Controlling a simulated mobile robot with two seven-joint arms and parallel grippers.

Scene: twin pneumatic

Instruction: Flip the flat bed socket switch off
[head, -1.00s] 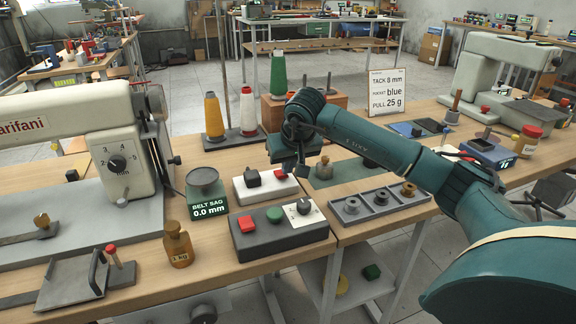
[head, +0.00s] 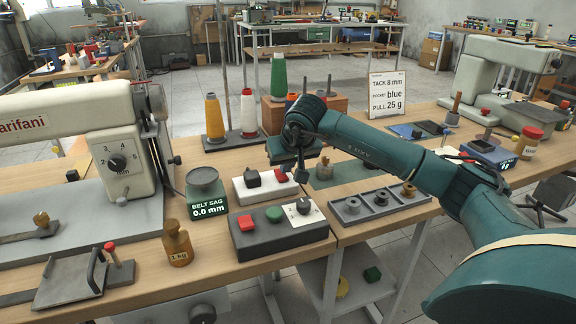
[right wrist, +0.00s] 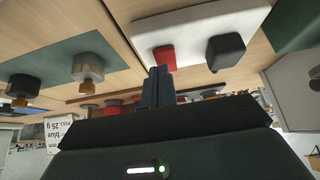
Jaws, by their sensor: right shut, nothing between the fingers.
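The white socket box (head: 262,190) stands on the bench behind the grey control box. It carries a black block (head: 252,178) and a small red switch (head: 283,177). In the right wrist view the red switch (right wrist: 163,54) and the black block (right wrist: 225,50) sit side by side on the white box (right wrist: 190,27). My right gripper (head: 301,175) is shut and empty at the box's right end. Its fingertips (right wrist: 159,72) overlap the near edge of the red switch in the right wrist view. I cannot tell whether they touch it. My left gripper is not in view.
A grey control box (head: 280,234) with red and green buttons and a dial stands in front. A green belt sag gauge (head: 207,195) is to the left. A grey tray of bobbins (head: 365,205) lies to the right. Thread cones (head: 248,112) stand behind.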

